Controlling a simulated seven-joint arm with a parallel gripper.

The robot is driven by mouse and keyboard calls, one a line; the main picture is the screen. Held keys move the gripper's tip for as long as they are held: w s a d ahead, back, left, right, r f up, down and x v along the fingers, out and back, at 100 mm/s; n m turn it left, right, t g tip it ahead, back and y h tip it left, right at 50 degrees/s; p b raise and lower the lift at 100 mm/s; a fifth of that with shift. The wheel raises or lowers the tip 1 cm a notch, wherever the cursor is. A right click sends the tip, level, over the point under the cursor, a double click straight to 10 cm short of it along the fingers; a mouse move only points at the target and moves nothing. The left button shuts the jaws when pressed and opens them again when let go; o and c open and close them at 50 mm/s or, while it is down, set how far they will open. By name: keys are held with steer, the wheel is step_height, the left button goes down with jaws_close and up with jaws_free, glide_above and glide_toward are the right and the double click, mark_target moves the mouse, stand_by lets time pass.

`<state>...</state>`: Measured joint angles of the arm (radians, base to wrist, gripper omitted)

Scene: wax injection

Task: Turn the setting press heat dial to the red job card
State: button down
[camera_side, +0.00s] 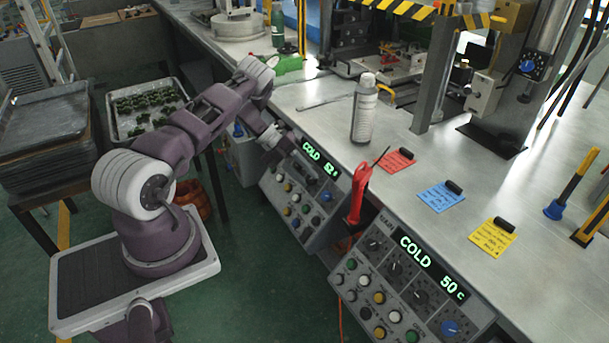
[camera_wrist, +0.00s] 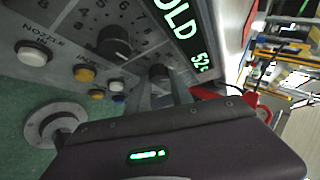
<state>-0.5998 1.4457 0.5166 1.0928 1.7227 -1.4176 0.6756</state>
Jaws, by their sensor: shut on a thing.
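Two control panels hang on the bench front. The left panel (camera_side: 300,205) reads COLD and about 52; the right panel (camera_side: 405,285) reads COLD 50 C. My gripper (camera_side: 285,143) is at the top left of the left panel. In the wrist view its fingers (camera_wrist: 165,93) are closed around a small dark dial (camera_wrist: 160,73) beside the green display (camera_wrist: 188,35). The dial's marks are partly hidden by the fingers. The red job card (camera_side: 397,160) lies on the bench under a black clip; its writing is too small to read.
A blue card (camera_side: 442,196) and a yellow card (camera_side: 492,237) lie beside the red one. A red-handled tool (camera_side: 357,195) is upright between the panels. Another dark knob (camera_wrist: 115,42) and several buttons sit near my fingers.

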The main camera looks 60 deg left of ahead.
stand_by(0.5)
steer(key=c, duration=1.1)
jaws_free()
